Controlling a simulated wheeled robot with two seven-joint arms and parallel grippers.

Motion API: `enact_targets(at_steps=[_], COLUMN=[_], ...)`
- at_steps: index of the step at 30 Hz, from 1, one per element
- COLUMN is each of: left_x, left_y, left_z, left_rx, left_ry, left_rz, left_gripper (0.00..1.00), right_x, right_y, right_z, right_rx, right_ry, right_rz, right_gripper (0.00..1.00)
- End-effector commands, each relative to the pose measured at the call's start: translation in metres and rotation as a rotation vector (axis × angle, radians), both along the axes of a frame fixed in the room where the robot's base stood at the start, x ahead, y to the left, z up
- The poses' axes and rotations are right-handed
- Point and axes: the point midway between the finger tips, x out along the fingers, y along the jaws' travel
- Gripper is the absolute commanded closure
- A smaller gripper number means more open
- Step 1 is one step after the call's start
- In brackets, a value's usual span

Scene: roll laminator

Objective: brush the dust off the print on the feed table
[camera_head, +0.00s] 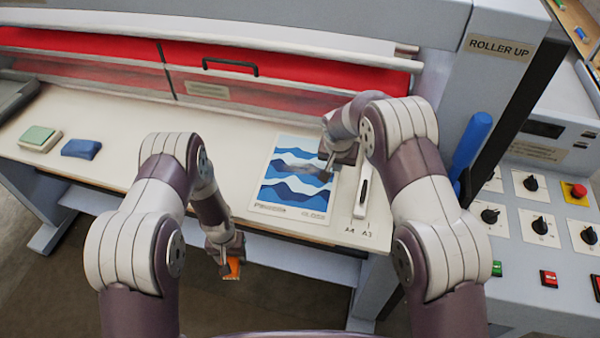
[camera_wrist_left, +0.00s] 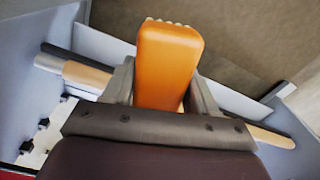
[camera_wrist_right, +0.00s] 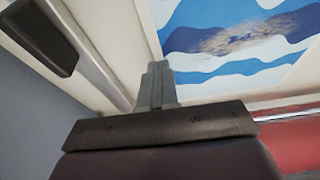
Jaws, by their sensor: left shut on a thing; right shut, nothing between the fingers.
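The print (camera_head: 265,208), a sheet with blue and white waves, lies flat on the cream feed table (camera_head: 235,150). A grey-brown dust patch (camera_head: 301,168) shows on its upper middle; the same patch shows in the right wrist view (camera_wrist_right: 262,36). My left gripper (camera_head: 227,261) is shut on an orange brush (camera_wrist_left: 168,65), with pale bristle tips just showing at its far end. It hangs in front of the table's front edge, away from the print. My right gripper (camera_head: 328,173) is shut and empty at the print's right edge; contact cannot be told.
A white edge guide (camera_head: 362,192) with a dark slot stands right of the print. A green-and-white pad (camera_head: 38,138) and a blue block (camera_head: 81,149) lie at the table's left. Behind is the red cover (camera_head: 290,72); at right are a blue-gripped lever (camera_head: 470,145) and control panel (camera_head: 520,250).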

Motion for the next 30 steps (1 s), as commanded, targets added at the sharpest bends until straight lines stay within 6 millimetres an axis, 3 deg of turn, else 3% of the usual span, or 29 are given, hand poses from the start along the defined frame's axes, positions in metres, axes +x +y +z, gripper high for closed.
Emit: enact_targets(at_steps=[22, 30], left_x=[0.000, 0.000], left_y=[0.000, 0.000], left_z=[-0.009, 0.001], left_rx=[0.000, 0.000], left_ry=[0.000, 0.000], left_rz=[0.000, 0.000], left_gripper=[0.67, 0.67], right_x=[0.000, 0.000], right_y=[0.000, 0.000], right_z=[-0.009, 0.006], right_rx=[0.000, 0.000], right_ry=[0.000, 0.000], right_rz=[0.000, 0.000], right_gripper=[1.00, 1.00])
